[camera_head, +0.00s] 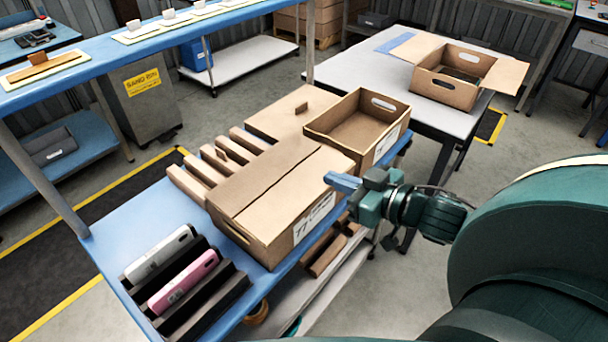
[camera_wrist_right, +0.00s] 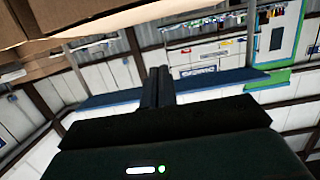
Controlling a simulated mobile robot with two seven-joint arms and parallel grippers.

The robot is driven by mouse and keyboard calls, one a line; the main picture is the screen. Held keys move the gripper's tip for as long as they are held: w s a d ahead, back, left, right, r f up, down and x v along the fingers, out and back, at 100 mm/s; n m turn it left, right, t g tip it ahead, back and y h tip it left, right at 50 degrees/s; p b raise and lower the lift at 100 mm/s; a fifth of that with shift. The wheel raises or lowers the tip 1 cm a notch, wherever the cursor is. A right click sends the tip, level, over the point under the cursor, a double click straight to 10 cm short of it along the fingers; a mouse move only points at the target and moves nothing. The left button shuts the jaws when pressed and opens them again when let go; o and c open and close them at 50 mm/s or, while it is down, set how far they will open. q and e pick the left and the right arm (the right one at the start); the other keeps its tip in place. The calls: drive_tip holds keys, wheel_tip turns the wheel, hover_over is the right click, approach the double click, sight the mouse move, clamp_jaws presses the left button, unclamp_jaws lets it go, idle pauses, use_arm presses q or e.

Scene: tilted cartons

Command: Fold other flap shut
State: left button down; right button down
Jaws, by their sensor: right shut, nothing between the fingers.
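A brown carton (camera_head: 254,239) stands on the blue bench, with a hand hole and a printed label on its side. Its two long top flaps, the left flap (camera_head: 262,176) and the right flap (camera_head: 293,192), lie across the top and look flat, with a dark seam between them. My right gripper (camera_head: 342,182) is shut and empty, with its blue fingers at the carton's right upper edge. I cannot tell whether they touch it. In the right wrist view the shut fingers (camera_wrist_right: 158,88) show dark, with cardboard (camera_wrist_right: 95,28) at upper left. My left gripper is out of view.
An open carton (camera_head: 385,143) stands just behind. Another, with flaps spread (camera_head: 447,91), is on the grey table. Cardboard strips (camera_head: 187,185) lie left of the carton; a black rack (camera_head: 215,295) with white and pink items is in front. The bench has an upper shelf (camera_head: 95,75).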

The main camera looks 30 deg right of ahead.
hover_over(298, 186)
drive_tip(key=shift+w+f, duration=0.15)
drive_tip(key=shift+f, duration=0.75)
wheel_tip(298, 186, down, 3)
drive_tip(key=shift+f, duration=0.65)
drive_tip(key=shift+f, duration=0.1)
